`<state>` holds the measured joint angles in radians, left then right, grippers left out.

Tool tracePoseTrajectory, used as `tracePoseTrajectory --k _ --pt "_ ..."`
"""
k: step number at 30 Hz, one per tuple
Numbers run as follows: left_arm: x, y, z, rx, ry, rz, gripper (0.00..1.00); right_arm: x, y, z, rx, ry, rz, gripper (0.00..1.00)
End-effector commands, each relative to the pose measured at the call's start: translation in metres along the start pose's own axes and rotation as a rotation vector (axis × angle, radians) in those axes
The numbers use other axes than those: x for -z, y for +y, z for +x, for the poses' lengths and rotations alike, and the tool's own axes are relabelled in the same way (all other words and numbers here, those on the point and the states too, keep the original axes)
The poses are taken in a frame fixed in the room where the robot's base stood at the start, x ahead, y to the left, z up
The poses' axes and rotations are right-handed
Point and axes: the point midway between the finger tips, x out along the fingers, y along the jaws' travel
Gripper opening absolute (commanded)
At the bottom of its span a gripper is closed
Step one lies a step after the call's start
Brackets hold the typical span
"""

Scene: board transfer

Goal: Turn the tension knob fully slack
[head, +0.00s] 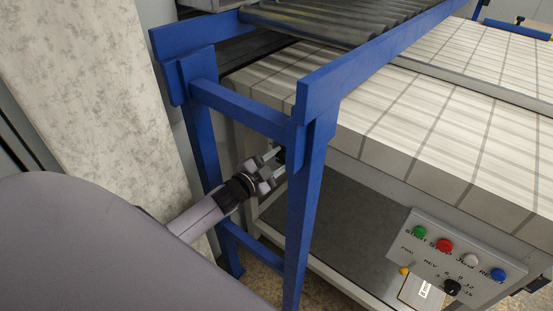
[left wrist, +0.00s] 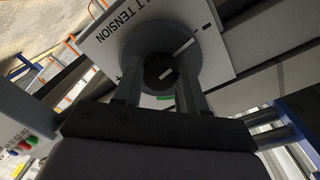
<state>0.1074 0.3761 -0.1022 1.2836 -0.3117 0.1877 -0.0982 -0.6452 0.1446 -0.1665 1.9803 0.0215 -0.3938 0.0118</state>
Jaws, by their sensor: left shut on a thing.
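My left gripper (head: 273,161) reaches in from the left, between the blue posts of the conveyor frame. In the left wrist view its two fingers (left wrist: 158,82) are shut on the dark round tension knob (left wrist: 160,70), one finger on each side. The knob sits in front of a round grey dial (left wrist: 160,40) on a white plate (left wrist: 105,45) lettered TENSION. A white mark shows on the knob and another on the dial. A small green mark shows below the knob. In the head view the knob is mostly hidden behind the gripper and the front blue post. My right gripper is not in view.
The blue frame's front post (head: 304,215) stands just right of my left gripper, with a crossbar (head: 240,108) above. A control panel (head: 435,262) with coloured buttons and a black selector is at lower right. A pale mottled pillar (head: 90,80) stands at left.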

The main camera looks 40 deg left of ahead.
Motion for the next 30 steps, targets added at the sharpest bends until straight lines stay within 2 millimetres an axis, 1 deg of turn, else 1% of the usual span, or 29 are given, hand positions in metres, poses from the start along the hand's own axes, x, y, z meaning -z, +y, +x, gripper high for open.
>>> tracePoseTrajectory --k 15,16,17,18,26,30 --pt "0.0015 -0.0019 0.0011 0.003 0.005 -0.020 0.11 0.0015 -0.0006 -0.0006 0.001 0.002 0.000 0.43" --pt "0.0015 -0.0019 0.0010 0.003 0.005 -0.020 0.51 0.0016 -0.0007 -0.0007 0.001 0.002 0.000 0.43" --pt "0.0015 -0.0018 0.0010 0.003 0.005 -0.020 0.61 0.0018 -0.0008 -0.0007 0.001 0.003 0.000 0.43" --pt "0.0013 -0.0016 0.0009 0.003 0.004 -0.020 0.67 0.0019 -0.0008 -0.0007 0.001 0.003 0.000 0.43" --pt "0.0005 -0.0006 0.0001 0.001 0.002 -0.017 0.67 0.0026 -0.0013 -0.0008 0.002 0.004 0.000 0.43" --pt "-0.0002 -0.0002 -0.0064 0.000 0.001 -0.017 0.67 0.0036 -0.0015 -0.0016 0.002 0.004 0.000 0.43"
